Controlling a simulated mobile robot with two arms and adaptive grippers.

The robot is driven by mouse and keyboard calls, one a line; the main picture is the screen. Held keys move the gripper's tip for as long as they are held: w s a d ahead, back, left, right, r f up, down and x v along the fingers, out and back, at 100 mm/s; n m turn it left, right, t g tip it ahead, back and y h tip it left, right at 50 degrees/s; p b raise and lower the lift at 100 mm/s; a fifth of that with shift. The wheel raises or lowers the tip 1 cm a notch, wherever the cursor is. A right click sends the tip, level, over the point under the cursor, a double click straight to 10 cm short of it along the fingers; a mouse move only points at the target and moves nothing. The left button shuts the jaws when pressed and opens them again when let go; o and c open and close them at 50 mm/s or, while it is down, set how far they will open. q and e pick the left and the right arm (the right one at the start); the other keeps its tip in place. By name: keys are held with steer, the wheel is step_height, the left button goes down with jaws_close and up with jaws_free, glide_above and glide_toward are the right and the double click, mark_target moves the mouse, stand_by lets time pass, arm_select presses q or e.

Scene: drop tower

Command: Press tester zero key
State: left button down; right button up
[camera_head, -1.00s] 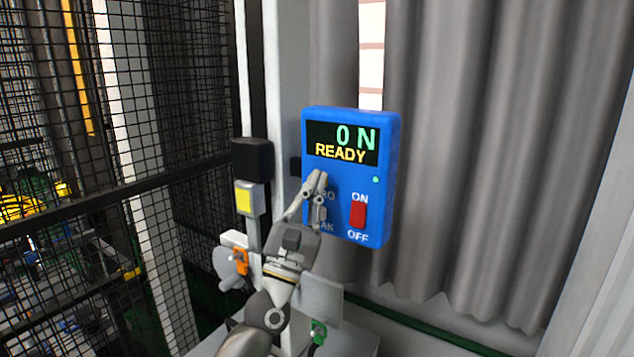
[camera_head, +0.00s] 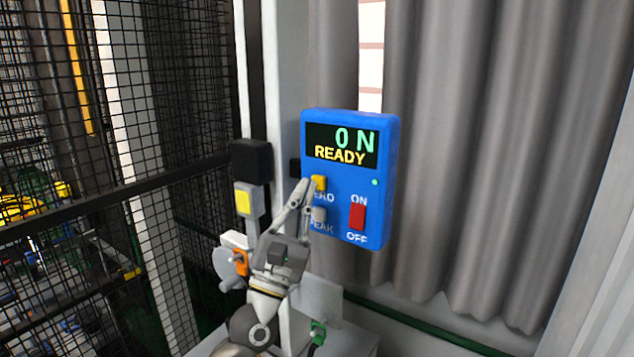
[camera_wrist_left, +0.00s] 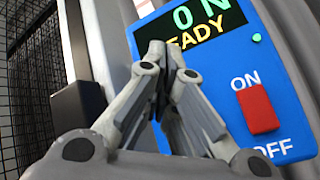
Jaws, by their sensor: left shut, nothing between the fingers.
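The blue tester (camera_head: 382,160) hangs on the grey post, its display (camera_head: 341,145) reading "0 N" and "READY". The yellow zero key (camera_head: 319,183) shows on its left side above the partly covered label "ZERO". A grey peak key (camera_head: 319,214) sits below it. My left gripper (camera_head: 305,184) is shut and empty, its tips just left of the zero key in the head view; I cannot tell whether they touch it. In the left wrist view the shut fingertips (camera_wrist_left: 166,52) overlap the display's lower left, and the zero key is hidden behind the fingers. My right gripper is not in view.
A red ON/OFF switch (camera_head: 357,216) is on the tester, right of the keys. A black box (camera_head: 250,161) and a yellow-faced box (camera_head: 244,201) stand left of it. Black mesh fencing (camera_head: 190,110) fills the left, and a grey curtain (camera_head: 480,150) hangs right.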

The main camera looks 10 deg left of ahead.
arm_select(q)
steer(key=s, duration=0.1)
steer(key=s+a, duration=0.1)
steer(key=s, duration=0.1)
steer(key=shift+s+a+p, duration=0.15)
steer(key=shift+s+p, duration=0.1)
steer(key=shift+p, duration=0.05)
